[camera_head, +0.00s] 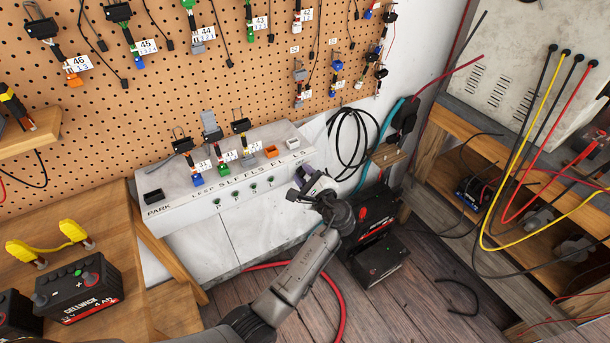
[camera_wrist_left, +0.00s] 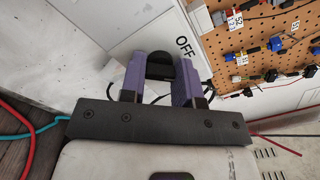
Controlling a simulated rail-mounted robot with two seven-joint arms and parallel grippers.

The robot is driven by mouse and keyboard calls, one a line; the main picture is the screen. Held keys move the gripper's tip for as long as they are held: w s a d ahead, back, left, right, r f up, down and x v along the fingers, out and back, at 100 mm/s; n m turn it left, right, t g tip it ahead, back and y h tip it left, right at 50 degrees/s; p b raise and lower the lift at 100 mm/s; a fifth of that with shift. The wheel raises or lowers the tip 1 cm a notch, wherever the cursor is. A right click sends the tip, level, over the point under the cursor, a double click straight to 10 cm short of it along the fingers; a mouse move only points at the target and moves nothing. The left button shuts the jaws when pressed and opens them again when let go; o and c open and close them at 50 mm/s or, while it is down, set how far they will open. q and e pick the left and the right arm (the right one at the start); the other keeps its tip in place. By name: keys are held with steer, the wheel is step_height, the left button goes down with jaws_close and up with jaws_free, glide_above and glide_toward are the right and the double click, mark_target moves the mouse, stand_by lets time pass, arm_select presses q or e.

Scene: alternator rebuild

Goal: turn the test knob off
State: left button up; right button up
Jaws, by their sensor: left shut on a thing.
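The test knob (camera_wrist_left: 160,65) is a dark rounded piece in the left wrist view, between the two purple fingers of my left gripper (camera_wrist_left: 161,82). The fingers press on it from both sides. I cannot tell which way the knob points. My right gripper is not in view.
A pegboard (camera_head: 180,90) with tagged leads rises behind the box. Black cable coils (camera_head: 350,143) hang to the right of the gripper. A battery (camera_head: 80,290) stands on the wooden bench at left. A dark case (camera_head: 379,262) sits on the floor beside my arm.

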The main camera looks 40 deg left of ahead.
arm_select(q)
steer(key=n, duration=0.3)
steer(key=shift+b, duration=0.35)
steer(key=n+b, duration=0.1)
steer(key=n, duration=0.1)
steer(key=shift+f+n, duration=0.1)
steer(key=shift+n, duration=0.2)
steer(key=shift+n+b, duration=0.75)
steer(key=shift+n, duration=0.75)
steer(key=o, duration=0.9)
steer(key=p+v, duration=0.2)
steer(key=v, duration=1.2)
steer(key=shift+a, duration=0.1)
